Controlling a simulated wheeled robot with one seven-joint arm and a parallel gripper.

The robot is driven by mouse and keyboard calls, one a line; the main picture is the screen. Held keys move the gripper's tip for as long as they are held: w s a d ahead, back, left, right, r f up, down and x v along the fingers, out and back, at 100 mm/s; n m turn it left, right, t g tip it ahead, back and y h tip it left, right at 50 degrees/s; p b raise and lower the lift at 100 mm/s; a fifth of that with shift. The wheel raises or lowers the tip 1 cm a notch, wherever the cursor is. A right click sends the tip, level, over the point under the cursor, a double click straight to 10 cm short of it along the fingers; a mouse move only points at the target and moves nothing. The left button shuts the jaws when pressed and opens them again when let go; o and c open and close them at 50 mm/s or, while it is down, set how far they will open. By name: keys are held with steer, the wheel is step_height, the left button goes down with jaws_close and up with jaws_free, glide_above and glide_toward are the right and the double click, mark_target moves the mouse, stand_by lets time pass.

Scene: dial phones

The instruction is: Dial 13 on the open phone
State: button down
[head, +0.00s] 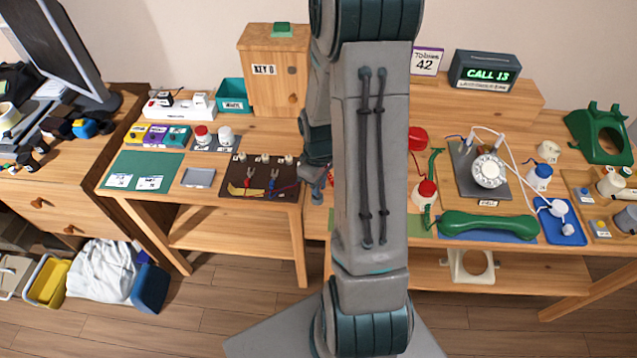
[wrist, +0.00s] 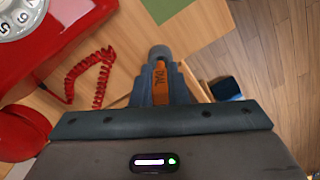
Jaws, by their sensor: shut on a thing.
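My gripper (wrist: 160,72) is shut on an orange tool (wrist: 160,88) marked DIAL in the wrist view. A rounded grey end shows just beyond the tool. A white rotary dial (head: 489,170) sits on a grey baseplate (head: 467,178) with white cables, right of my arm. It looks like the open phone, though its label is too small to read. A red phone (wrist: 75,32) with a white dial fills the upper left of the wrist view, apart from the tool. The display (head: 486,73) reads CALL 13.
A green handset (head: 487,226) lies in front of the baseplate. A red-capped bottle (head: 425,193) stands left of it, and a blue bottle (head: 540,176) right of it. A red coiled cord (wrist: 88,72) lies near the tool. A green phone shell (head: 598,134) stands far right.

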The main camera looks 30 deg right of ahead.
steer(key=shift+f+b, duration=0.75)
steer(key=shift+f, duration=0.25)
steer(key=shift+r, duration=0.1)
steer(key=c, duration=1.3)
jaws_free()
steer(key=shift+c, duration=0.2)
step_height(320, 180, up, 14)
steer(key=shift+a, duration=0.1)
